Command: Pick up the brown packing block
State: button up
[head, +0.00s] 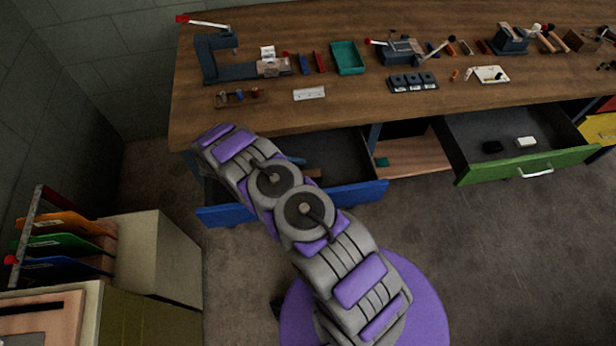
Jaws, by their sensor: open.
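I cannot tell for sure which thing is the brown packing block. A dark brown block (580,41) stands at the far right of the workbench. A small tan piece (313,173) shows in the open blue drawer (345,197), partly hidden by my arm. My arm reaches up and left from the purple base, over the blue drawer to the bench's front left edge. My gripper's fingers are not visible; the arm hides whatever is beneath its far end.
The wooden workbench (350,105) holds a press (210,58), a teal tray (347,57), a black block set (413,82) and several tools. An open green drawer (530,163) juts out at right. A cabinet (150,255) stands at left. Floor at lower right is clear.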

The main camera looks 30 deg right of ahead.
aim_at(318, 173)
jog(key=shift+s+d+f, duration=0.15)
jog(key=shift+d+f, duration=0.05)
jog(key=shift+d, duration=0.45)
jog(key=b+x, duration=0.1)
jog(key=x, duration=0.4)
jog(key=shift+a+f+b, duration=0.1)
jog(key=shift+f+b, duration=0.05)
jog(key=shift+b, duration=0.15)
jog(key=c, duration=1.1)
